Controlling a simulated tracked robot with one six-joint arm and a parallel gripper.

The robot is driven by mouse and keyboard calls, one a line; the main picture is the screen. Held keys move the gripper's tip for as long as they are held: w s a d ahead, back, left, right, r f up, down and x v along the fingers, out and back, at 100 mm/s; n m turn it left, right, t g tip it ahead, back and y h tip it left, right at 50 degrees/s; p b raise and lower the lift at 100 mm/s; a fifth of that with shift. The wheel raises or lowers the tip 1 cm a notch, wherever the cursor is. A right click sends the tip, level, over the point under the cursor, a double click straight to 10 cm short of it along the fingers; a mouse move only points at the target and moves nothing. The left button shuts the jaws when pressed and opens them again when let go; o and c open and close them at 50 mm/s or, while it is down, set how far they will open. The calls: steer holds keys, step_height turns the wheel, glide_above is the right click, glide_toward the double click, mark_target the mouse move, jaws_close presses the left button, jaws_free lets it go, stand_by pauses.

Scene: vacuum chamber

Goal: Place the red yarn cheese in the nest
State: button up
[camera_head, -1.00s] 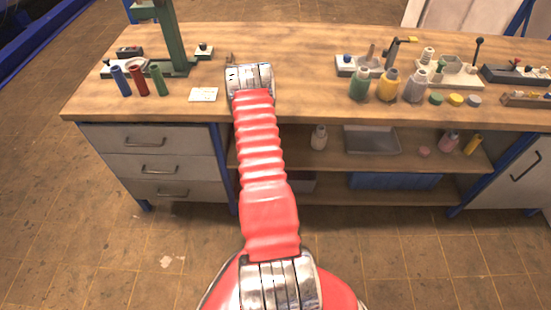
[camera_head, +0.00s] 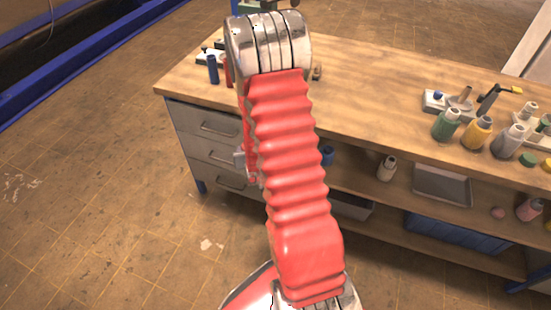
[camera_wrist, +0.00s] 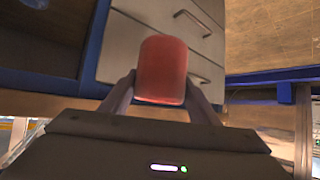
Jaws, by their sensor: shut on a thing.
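A red rounded cylinder, which looks like the red yarn cheese (camera_wrist: 163,70), is between the two fingers of my gripper (camera_wrist: 161,88) in the wrist view. The fingers are shut on its lower part and its rounded end points away from the wrist. It is held in front of the bench's drawers, apart from them. In the head view my red arm covers most of the gripper; a small grey and red part shows left of the arm. I cannot pick out the nest in either view.
A wooden workbench (camera_head: 380,112) has grey drawers (camera_head: 212,125) at left and shelves below. On top stand a blue tube (camera_head: 212,69), a green bottle (camera_head: 446,124), a yellow bottle (camera_head: 478,132) and a grey bottle (camera_head: 510,140).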

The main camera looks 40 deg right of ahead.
steer(key=w+a+r+n+y, duration=0.2)
steer(key=w+a+r+n, duration=0.1)
steer(key=a+r, duration=0.7)
steer(key=w+a+r+n+t+y, duration=0.1)
steer(key=w+a+r+n+y, duration=0.2)
steer(key=a+r, duration=0.6)
steer(key=a, duration=0.7)
steer(key=shift+a+r+t+y, duration=0.25)
steer(key=shift+r+t+y, duration=0.05)
steer(key=shift+r, duration=0.1)
steer(key=shift+w, duration=0.1)
